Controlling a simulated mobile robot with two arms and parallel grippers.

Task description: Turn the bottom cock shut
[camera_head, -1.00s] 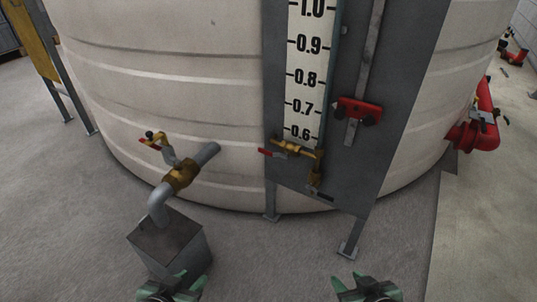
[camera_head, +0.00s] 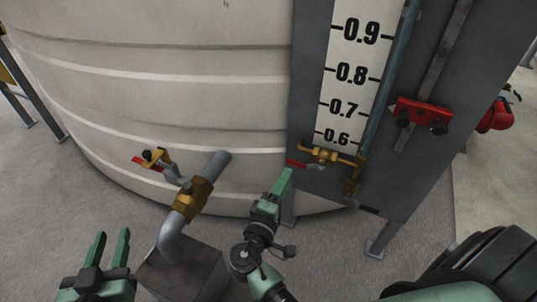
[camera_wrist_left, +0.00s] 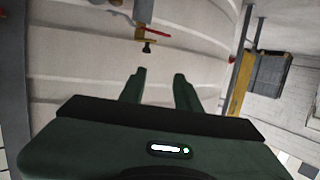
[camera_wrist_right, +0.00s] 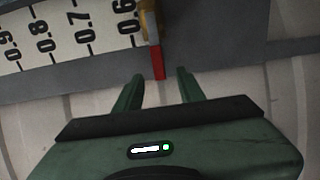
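The bottom cock (camera_head: 328,156) is a brass fitting at the foot of the level gauge, below the 0.6 mark. Its red handle (camera_head: 303,165) points left in the head view. My right gripper (camera_head: 286,174) is just in front of and below the handle. In the right wrist view the handle (camera_wrist_right: 158,62) lies just beyond my open right fingertips (camera_wrist_right: 160,78), between their lines; contact cannot be told. My left gripper (camera_head: 111,238) is open and empty at the lower left. In the left wrist view its fingertips (camera_wrist_left: 160,74) point toward the tank wall.
A brass valve (camera_head: 193,197) with a red lever sits on a grey pipe over a metal box (camera_head: 187,279), between my grippers. The pale tank (camera_head: 150,75) stands behind. A red clamp (camera_head: 422,113) is on the grey gauge panel. The panel's leg (camera_head: 378,240) reaches the floor.

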